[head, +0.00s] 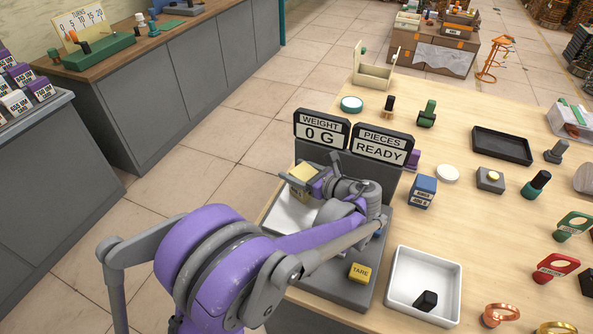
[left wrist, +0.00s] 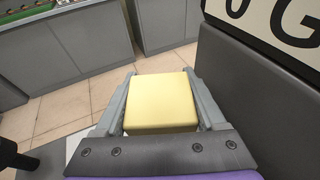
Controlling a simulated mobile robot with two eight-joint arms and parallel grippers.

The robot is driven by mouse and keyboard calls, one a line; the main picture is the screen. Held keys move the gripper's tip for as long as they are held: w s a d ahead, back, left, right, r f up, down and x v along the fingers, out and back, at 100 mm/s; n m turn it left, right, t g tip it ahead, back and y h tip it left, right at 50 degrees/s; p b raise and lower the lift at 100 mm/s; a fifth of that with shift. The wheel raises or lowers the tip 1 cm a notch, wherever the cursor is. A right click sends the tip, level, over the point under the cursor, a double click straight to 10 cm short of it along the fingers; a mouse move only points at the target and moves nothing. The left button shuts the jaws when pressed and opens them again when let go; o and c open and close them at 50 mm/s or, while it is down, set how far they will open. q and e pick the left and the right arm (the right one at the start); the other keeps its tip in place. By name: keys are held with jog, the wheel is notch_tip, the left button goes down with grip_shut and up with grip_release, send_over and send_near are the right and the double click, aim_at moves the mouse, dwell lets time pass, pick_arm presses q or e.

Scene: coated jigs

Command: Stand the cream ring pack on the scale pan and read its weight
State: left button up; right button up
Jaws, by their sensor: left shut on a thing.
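The cream ring pack (head: 302,171) is a small pale yellow block, partly hidden by my gripper in the head view. My left gripper (head: 304,180) is shut on it; in the left wrist view the pack (left wrist: 162,98) sits between both fingers. The pack appears held above the white scale pan (head: 290,212), near its back left side; the exact gap cannot be told. My arm covers much of the pan. The scale's weight display (head: 320,133) reads 0 G and also shows in the left wrist view (left wrist: 270,20). My right gripper is not in view.
The pieces display (head: 381,148) reads READY. A yellow TARE button (head: 360,272) is on the scale's front. A white tray (head: 393,290) with a black block stands to the right. A blue pack (head: 422,191) stands behind it. Several coloured jigs occupy the table's right side.

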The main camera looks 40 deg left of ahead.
pick_arm(q)
jog(key=o, duration=1.5)
jog(key=shift+f, duration=0.1)
jog(key=shift+d+r, duration=0.25)
jog(key=shift+d, duration=0.05)
jog(key=v, duration=1.1)
jog(key=shift+d, duration=0.2)
jog(key=shift+s, duration=0.1)
